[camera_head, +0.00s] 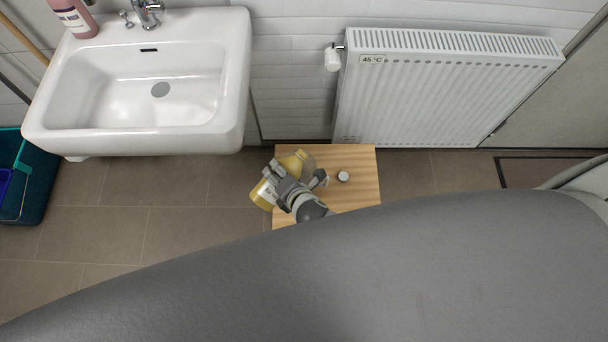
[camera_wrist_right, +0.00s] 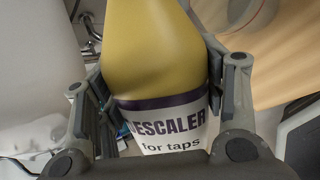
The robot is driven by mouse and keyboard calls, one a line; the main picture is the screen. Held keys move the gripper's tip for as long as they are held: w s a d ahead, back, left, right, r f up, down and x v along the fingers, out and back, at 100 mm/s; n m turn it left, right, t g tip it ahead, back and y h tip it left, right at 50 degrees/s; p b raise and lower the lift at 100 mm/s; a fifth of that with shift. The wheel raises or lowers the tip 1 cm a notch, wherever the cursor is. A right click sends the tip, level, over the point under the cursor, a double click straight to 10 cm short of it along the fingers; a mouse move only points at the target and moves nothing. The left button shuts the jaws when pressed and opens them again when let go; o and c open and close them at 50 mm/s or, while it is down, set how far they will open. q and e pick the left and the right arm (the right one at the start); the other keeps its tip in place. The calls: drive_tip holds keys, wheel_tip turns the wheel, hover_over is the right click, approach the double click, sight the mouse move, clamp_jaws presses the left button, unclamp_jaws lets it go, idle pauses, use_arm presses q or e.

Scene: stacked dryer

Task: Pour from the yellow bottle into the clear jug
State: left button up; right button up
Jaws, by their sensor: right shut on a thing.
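The yellow bottle (camera_head: 263,195) is tilted over the left part of the wooden stand, its narrower end toward the upper right. In the right wrist view the bottle (camera_wrist_right: 150,45) bears a white label reading "DESCALER for taps". My right gripper (camera_head: 277,182) is shut around the bottle, with a finger on each side of the label in the wrist view (camera_wrist_right: 160,98). A clear, glassy shape, seemingly the jug (camera_wrist_right: 246,12), shows partly beside the bottle's upper part; its contents cannot be told. The bottle's mouth is out of the wrist view. My left gripper is not in view.
The wooden stand (camera_head: 355,193) has a small white cap-like piece (camera_head: 343,176) on it. A white sink (camera_head: 200,130) is at the left and a radiator (camera_head: 440,95) behind. A teal bin (camera_head: 38,185) stands at the far left. Tiled floor (camera_head: 185,190) is clear between.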

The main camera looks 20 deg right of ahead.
drive_tip(key=shift+a+f+m+g+y+p, duration=0.1)
drive_tip(key=shift+f+m+g+y+p, duration=0.3)
drive_tip(key=shift+p, duration=0.55)
idle(1.8)
drive_tip(key=shift+f+m+g+y+p, duration=0.45)
drive_tip(key=shift+f+y+p, duration=0.2)
drive_tip(key=shift+f+y, duration=0.3)
idle(1.7)
